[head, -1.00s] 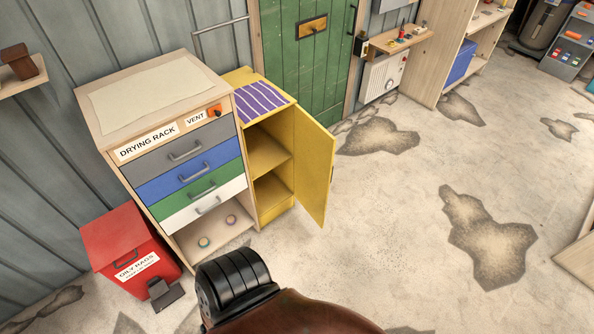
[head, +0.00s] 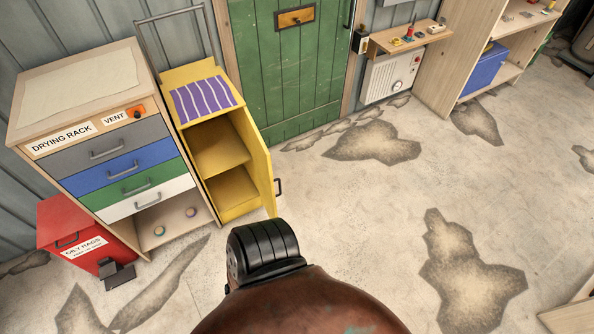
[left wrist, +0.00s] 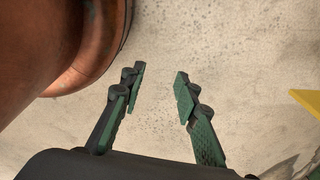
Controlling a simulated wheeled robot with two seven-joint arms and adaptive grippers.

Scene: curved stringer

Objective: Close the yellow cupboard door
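The yellow cupboard (head: 188,75) stands against the wall beside the drying rack. Its yellow door (head: 257,160) stands open, hinged on the cupboard's right side and swung toward me, with a dark handle (head: 278,187) on its outer face. The shelves inside look empty. In the left wrist view my left gripper (left wrist: 158,88) is open and empty over the bare floor. A yellow corner at that view's right edge (left wrist: 308,102) looks like part of the door, apart from the fingers. My right gripper is out of view.
The drying rack (head: 105,155) with coloured drawers stands left of the cupboard, and a red oily rags bin (head: 75,225) is left of it. A green door (head: 290,75) is behind. The floor right of the yellow door is clear.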

